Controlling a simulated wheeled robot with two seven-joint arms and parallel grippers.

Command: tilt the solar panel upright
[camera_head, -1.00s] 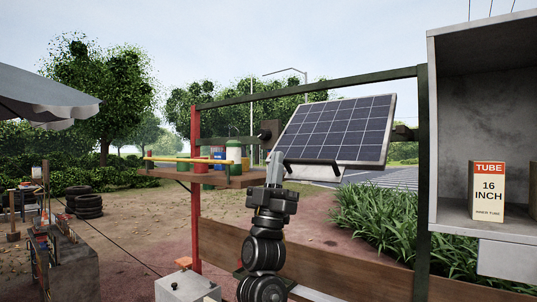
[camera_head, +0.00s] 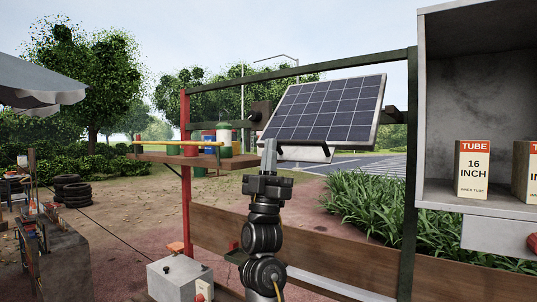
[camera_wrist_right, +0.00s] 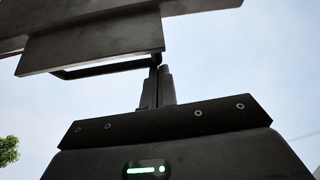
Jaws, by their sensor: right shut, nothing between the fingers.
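The solar panel (camera_head: 325,108), dark blue cells in a pale frame, leans back at a slant on the rail of the frame. A dark handle bar (camera_head: 304,153) runs below its lower edge. My right gripper (camera_head: 270,146) points up in front of the panel's lower left corner, its fingers shut and empty. In the right wrist view, the fingers (camera_wrist_right: 158,73) reach up to the end of the dark bar (camera_wrist_right: 105,70) under a grey plate (camera_wrist_right: 90,45). Whether they touch the bar is unclear. My left gripper is out of view.
A concrete cabinet (camera_head: 490,209) with tube boxes (camera_head: 472,170) stands at the right. A wooden plank (camera_head: 340,258) crosses low behind my arm. A grey box (camera_head: 172,280) sits below.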

